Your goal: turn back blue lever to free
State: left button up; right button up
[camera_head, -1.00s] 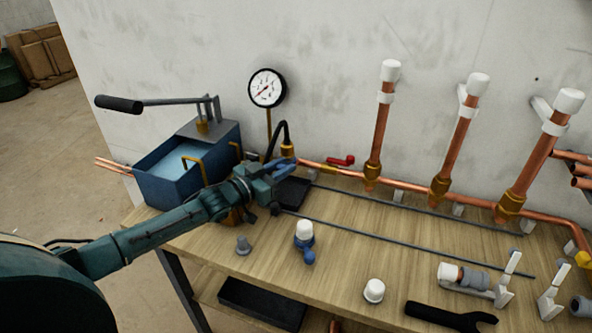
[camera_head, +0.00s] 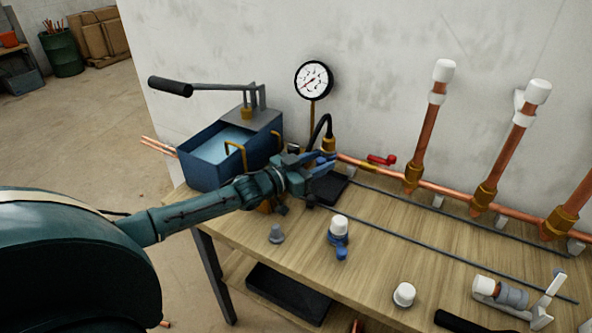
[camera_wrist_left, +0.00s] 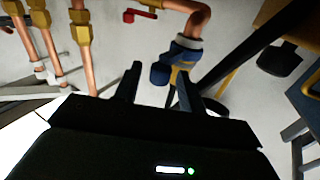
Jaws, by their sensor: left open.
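The blue lever (camera_wrist_left: 160,75) sits on a blue valve body (camera_wrist_left: 186,50) on the copper pipe, just ahead of my left gripper in the left wrist view. My left gripper (camera_wrist_left: 158,84) is open, with one dark finger on each side of the lever's line. Whether the fingers touch it I cannot tell. In the head view my left gripper (camera_head: 326,166) is at the bench's back left, by the brass fitting under the black hose. It mostly hides the blue valve there. My right gripper is not in view.
A blue pump tank (camera_head: 205,170) with a long handle stands left of the gripper, below a gauge (camera_head: 314,80). A red lever (camera_head: 381,160) is on the pipe to the right. A loose blue valve (camera_head: 338,238) and a white cap (camera_head: 404,294) stand on the bench.

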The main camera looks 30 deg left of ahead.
pick_arm(q)
jog(key=v, duration=1.2)
